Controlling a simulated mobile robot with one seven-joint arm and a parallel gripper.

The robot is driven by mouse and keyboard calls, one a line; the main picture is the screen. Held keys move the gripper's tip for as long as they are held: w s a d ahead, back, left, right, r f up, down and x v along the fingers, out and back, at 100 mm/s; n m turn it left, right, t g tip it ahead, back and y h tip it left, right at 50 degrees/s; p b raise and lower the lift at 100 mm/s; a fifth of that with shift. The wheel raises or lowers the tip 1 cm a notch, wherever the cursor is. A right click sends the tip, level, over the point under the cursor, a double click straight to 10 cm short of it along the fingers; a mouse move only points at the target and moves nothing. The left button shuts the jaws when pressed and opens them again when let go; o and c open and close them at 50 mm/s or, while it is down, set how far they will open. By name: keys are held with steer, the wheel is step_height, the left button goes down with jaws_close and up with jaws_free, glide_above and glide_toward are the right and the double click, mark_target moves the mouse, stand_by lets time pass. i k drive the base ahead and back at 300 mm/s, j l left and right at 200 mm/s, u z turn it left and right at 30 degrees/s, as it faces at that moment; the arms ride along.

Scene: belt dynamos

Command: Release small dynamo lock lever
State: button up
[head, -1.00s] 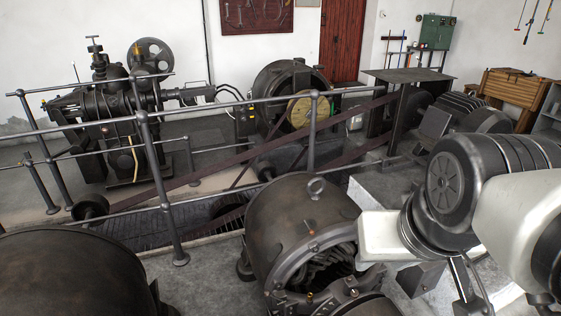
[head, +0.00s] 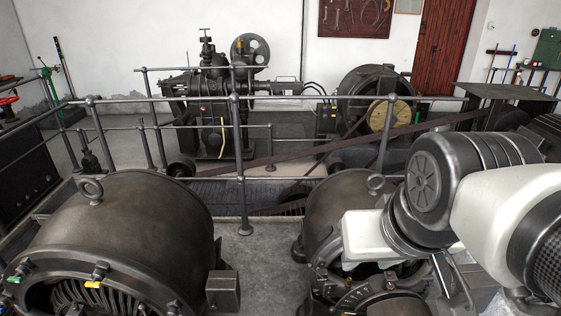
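The smaller dark dynamo (head: 335,200) stands right of centre in the head view, with a lifting ring on top. My arm covers its right side. Dark fittings show low on its front, but I cannot tell which is the lock lever. The white block at the end of my arm, my gripper (head: 366,240), is in front of this dynamo. Its fingers cannot be made out, nor can contact with the dynamo.
A larger dynamo (head: 140,225) fills the lower left, with yellow- and green-marked fittings on its front. Grey railings (head: 240,165) stand behind both dynamos, with a belt pit beyond. A strip of bare floor (head: 255,262) lies between the dynamos.

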mark_target(310, 265)
steer(key=i+j+z, duration=0.1)
steer(key=j, duration=0.15)
steer(key=j+z, duration=0.1)
steer(key=j, duration=0.15)
steer(key=i+j+z, duration=0.3)
steer(key=i+j, duration=0.15)
steer(key=k+l, duration=0.3)
steer(key=k, duration=0.7)
steer(key=u, duration=0.15)
steer(key=i+j+u, duration=0.15)
steer(key=u, duration=0.3)
steer(key=i+u, duration=0.55)
steer(key=u, duration=0.3)
